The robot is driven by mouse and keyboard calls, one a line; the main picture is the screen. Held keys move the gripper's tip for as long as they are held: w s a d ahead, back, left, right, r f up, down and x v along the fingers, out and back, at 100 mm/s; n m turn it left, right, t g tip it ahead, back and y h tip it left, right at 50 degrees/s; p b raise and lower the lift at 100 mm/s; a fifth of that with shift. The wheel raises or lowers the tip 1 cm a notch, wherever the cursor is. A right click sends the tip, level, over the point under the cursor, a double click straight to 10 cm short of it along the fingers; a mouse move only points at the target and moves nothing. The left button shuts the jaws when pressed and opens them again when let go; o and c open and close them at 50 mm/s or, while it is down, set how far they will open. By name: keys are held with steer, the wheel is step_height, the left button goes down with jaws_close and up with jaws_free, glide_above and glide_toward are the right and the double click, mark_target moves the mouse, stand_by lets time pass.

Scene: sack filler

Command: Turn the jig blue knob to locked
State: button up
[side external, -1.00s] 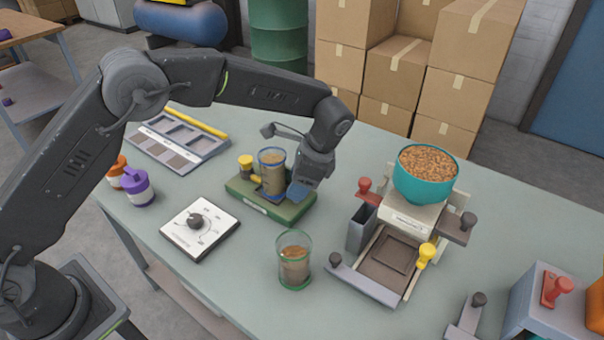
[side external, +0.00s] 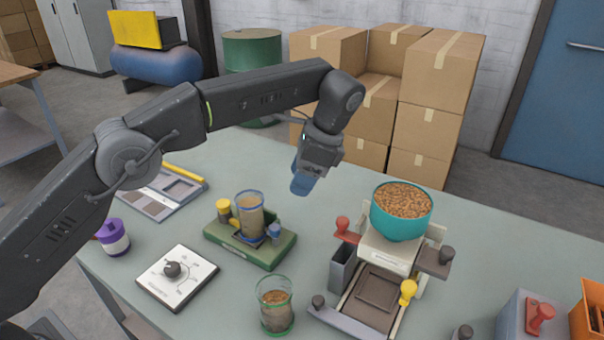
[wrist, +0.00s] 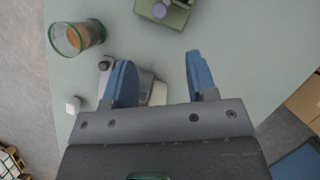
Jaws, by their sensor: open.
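The jig (side external: 250,248) is a green block on the table, with a yellow-topped knob (side external: 222,208) on its left and a small blue knob (side external: 274,231) on its right. A clear blue-rimmed cup (side external: 249,212) of brown contents stands in it. The jig shows partly in the wrist view (wrist: 178,17), cut by the top edge, with the bluish knob (wrist: 160,10) on it. My gripper (side external: 302,184) is raised above the table, up and right of the jig, clear of it. Its blue fingers are apart and empty in the wrist view (wrist: 160,80). The knob's lock marking is unreadable.
A green-rimmed cup (side external: 274,300) stands in front of the jig. A white dial plate (side external: 178,284) lies to its left. A scale with a teal bowl (side external: 402,215) stands to its right. Cartons (side external: 440,100) are stacked behind the table.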

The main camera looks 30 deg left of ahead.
mark_target(276, 227)
stand_by(0.5)
steer(key=x, duration=1.3)
steer(key=shift+s+a+f, duration=0.1)
steer(key=shift+f, duration=0.2)
steer(key=shift+c, duration=0.3)
steer(key=c, duration=0.8)
steer(key=shift+n, duration=0.4)
steer(key=shift+c, duration=0.2)
steer(key=shift+n+g, duration=0.3)
steer(key=shift+n, duration=0.1)
steer(key=o, duration=0.9)
